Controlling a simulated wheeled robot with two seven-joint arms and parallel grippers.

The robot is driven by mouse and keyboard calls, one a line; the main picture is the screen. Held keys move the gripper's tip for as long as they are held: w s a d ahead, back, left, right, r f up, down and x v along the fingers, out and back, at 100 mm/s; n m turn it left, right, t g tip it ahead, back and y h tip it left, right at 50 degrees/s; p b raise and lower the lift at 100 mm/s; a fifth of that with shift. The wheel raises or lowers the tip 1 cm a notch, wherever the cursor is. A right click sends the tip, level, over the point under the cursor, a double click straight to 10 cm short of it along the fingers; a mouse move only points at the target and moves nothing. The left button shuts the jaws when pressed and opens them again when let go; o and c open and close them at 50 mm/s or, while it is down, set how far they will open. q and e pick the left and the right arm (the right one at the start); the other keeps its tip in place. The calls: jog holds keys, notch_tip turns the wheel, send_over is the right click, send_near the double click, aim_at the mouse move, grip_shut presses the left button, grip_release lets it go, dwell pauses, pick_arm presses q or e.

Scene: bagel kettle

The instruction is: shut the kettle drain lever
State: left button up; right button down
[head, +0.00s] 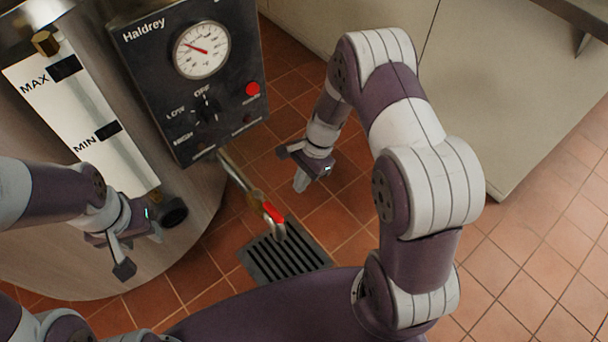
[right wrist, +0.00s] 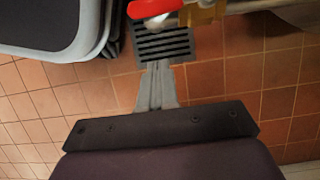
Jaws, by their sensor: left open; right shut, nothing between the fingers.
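The red drain lever (head: 272,212) sits on a brass valve (head: 257,197) near the end of the kettle's drain pipe (head: 236,172). In the head view it looks roughly in line with the pipe. In the right wrist view the lever (right wrist: 153,8) and brass valve (right wrist: 202,14) show at the top edge, partly cut off. My right gripper (head: 300,184) is shut and empty, to the right of the lever and apart from it. Its closed fingers (right wrist: 158,88) show in the right wrist view. My left gripper (head: 141,252) is open and empty, left of the valve by the kettle's side.
The kettle (head: 185,235) carries a control box (head: 150,60) with gauge and knob, and a level strip (head: 75,110). A black knob (head: 173,211) is close to my left gripper. A floor grate (head: 262,265) lies below the outlet. A pale cabinet (head: 500,90) stands at the right.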

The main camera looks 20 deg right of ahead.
aim_at(268, 206)
pick_arm(q)
notch_tip(268, 206, down, 4)
jog(key=b, duration=0.3)
pick_arm(e)
jog(key=s+a+f, duration=0.1)
jog(key=a+f, duration=0.2)
jog(key=a, duration=0.2)
jog(key=shift+s, duration=0.4)
pick_arm(q)
jog(key=shift+r, duration=0.1)
